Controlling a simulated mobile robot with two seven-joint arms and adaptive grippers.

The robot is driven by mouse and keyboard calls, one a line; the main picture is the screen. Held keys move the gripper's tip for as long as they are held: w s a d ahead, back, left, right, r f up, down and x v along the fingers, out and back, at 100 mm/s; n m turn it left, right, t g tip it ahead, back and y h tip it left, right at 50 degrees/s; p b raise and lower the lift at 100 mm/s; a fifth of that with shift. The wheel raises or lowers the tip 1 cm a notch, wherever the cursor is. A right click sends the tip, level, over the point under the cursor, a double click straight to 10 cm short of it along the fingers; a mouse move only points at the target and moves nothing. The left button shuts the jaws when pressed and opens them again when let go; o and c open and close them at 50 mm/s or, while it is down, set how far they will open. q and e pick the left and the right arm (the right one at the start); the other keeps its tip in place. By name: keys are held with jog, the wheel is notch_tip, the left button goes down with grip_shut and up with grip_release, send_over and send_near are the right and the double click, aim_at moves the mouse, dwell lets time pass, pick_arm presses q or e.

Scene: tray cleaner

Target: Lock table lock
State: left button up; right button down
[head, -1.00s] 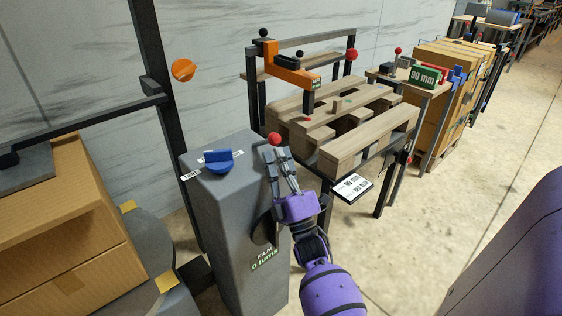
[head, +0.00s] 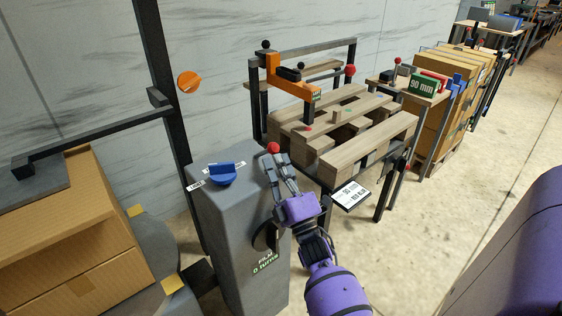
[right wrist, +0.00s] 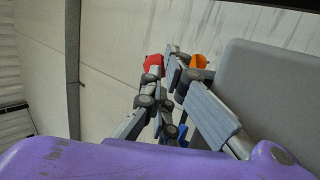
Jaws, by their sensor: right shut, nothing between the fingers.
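A red ball knob (head: 273,148) sits at the right edge of the grey control cabinet (head: 225,225), beside the pallet table. It also shows in the right wrist view (right wrist: 154,65). Which knob is the table lock cannot be told from any label. My right gripper (head: 279,163) is shut and empty, its fingertips just below the red ball. Whether they touch it is unclear. In the right wrist view the fingers (right wrist: 165,80) reach up close to the ball. The stem under the ball is largely hidden by the fingers. My left gripper is out of view.
A blue rotary knob (head: 222,174) is on the cabinet top, and an orange knob (head: 188,81) is behind. A wooden pallet (head: 370,140) lies on the table to the right under an orange arm (head: 290,78). Cardboard boxes (head: 60,230) stand left.

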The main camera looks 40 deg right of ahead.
aim_at(270, 145)
jog(key=r+g+p, duration=0.1)
jog(key=r+p, duration=0.1)
jog(key=w+r+n+g+p, duration=0.1)
jog(key=r+p, duration=0.1)
jog(key=p, duration=0.1)
jog(key=w+r+g+y+p, duration=0.1)
jog(key=r+p, duration=0.1)
jog(key=p, duration=0.1)
jog(key=shift+w+a, duration=0.1)
jog(key=shift+w, duration=0.1)
jog(key=shift+w+a+g+p, duration=0.1)
jog(key=shift+w+g+p, duration=0.2)
jog(key=shift+w+p, duration=0.1)
jog(key=shift+w, duration=0.6)
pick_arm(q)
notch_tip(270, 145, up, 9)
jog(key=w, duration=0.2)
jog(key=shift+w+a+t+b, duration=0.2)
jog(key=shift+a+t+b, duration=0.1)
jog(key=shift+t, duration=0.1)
pick_arm(e)
jog(key=shift+w+a+r, duration=0.1)
jog(key=shift+w+r, duration=0.25)
jog(key=shift+w, duration=0.45)
jog(key=shift+w+a+r, duration=0.1)
jog(key=shift+w+r, duration=0.25)
jog(key=shift+w, duration=0.4)
jog(key=shift+d, duration=0.1)
